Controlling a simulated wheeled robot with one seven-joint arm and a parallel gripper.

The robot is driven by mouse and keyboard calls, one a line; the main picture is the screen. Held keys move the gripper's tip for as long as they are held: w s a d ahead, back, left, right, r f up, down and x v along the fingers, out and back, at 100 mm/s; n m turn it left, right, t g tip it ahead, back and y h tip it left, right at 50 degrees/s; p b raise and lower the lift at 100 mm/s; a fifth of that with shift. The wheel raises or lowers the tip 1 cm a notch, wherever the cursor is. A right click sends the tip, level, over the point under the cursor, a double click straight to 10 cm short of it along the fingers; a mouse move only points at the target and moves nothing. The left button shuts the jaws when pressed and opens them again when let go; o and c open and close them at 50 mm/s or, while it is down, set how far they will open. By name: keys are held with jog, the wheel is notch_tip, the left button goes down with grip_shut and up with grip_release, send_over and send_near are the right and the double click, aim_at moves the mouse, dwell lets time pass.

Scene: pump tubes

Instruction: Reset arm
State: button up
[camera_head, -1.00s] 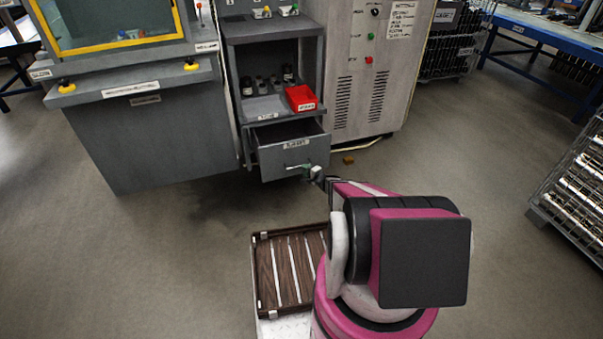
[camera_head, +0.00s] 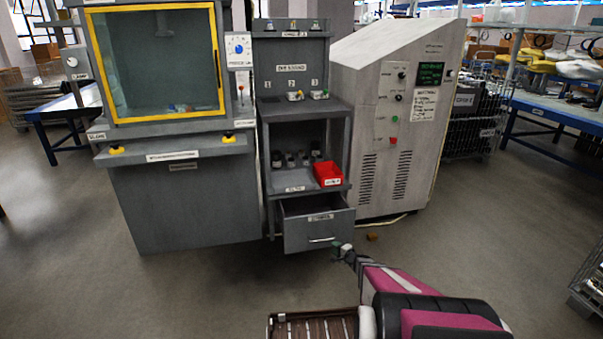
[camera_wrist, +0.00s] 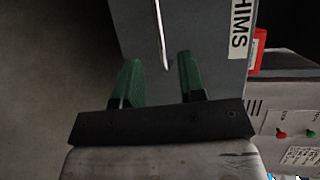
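My gripper (camera_head: 343,249) is in front of the grey drawer (camera_head: 318,229), near its lower right part, in the head view. In the wrist view my gripper (camera_wrist: 160,84) shows two green fingers set apart, with nothing between them. The drawer handle (camera_wrist: 160,35), a thin metal bar, lies just beyond the fingertips there and appears apart from them. The drawer is pulled partly out, and its label (camera_wrist: 240,28) is partly visible, reading "HIMS". My arm reaches up from the bottom right of the head view.
Above the drawer, a shelf holds a red bin (camera_head: 328,174) and several dark bottles (camera_head: 297,160). A grey machine with a yellow-framed window (camera_head: 158,63) stands left, a grey cabinet (camera_head: 372,112) right. Floor at left is clear.

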jog(key=s+a+r+n+g+y, duration=0.1)
jog(key=s+a+r+n+g, duration=0.75)
jog(key=s+a+r, duration=0.5)
jog(key=s+d+r+n+g+h, duration=0.2)
jog(key=s+r+h, duration=0.2)
jog(key=s+r, duration=0.4)
jog(key=s+d+r+n+g+h, duration=0.1)
jog(key=s+d+r+g+h, duration=0.1)
jog(key=s+r+h, duration=0.3)
jog(key=s+d+r, duration=0.1)
jog(key=s+r, duration=0.2)
jog(key=s, duration=0.2)
jog(key=shift+d+r+n+g+h, duration=0.2)
jog(key=shift+d+n+g+h, duration=0.1)
jog(key=shift+d+n+g, duration=0.05)
